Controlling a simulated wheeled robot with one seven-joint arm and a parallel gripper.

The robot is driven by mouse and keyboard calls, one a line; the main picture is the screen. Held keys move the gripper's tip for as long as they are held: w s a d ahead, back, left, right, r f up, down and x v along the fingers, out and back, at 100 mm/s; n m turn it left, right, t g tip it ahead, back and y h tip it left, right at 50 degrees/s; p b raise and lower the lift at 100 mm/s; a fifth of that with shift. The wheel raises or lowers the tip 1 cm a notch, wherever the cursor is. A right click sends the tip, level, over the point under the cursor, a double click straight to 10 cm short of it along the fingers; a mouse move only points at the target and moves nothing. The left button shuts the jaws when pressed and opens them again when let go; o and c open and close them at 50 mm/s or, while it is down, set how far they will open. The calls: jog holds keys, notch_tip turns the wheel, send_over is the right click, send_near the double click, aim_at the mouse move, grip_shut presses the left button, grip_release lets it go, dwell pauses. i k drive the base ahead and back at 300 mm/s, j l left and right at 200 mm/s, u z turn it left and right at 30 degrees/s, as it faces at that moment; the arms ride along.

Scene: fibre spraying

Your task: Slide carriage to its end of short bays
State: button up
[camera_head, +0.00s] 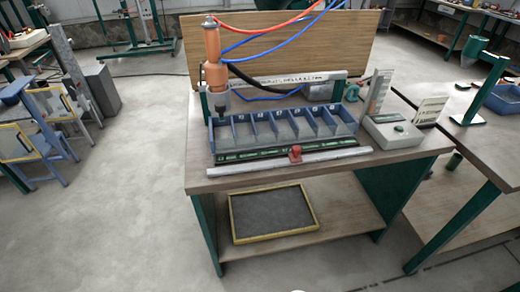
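A small red carriage (295,154) sits on a pale metal rail (250,164) along the front of the bench, a little right of the rail's middle. Behind the rail is a blue tray (213,140) split into several bays in a row, each with a small label too small to read. Which end has the short bays I cannot tell. A dark green strip lies between tray and rail. My gripper is not in view; a tiny pale shape at the bottom edge is too cut off to identify.
An orange spray unit (214,76) with red and blue hoses hangs over the tray's left end. A grey box (391,131) with an upright scale stands right of the rail. A yellow-framed dark panel (272,212) lies on the lower shelf. Floor in front is clear.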

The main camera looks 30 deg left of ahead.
aim_at(220, 103)
jog(key=j+u, duration=0.15)
jog(key=u, duration=0.25)
jog(key=k+j+u, duration=0.1)
jog(key=u, duration=0.35)
jog(key=j+u, duration=0.4)
jog(key=i+l, duration=0.15)
jog(key=i, duration=0.45)
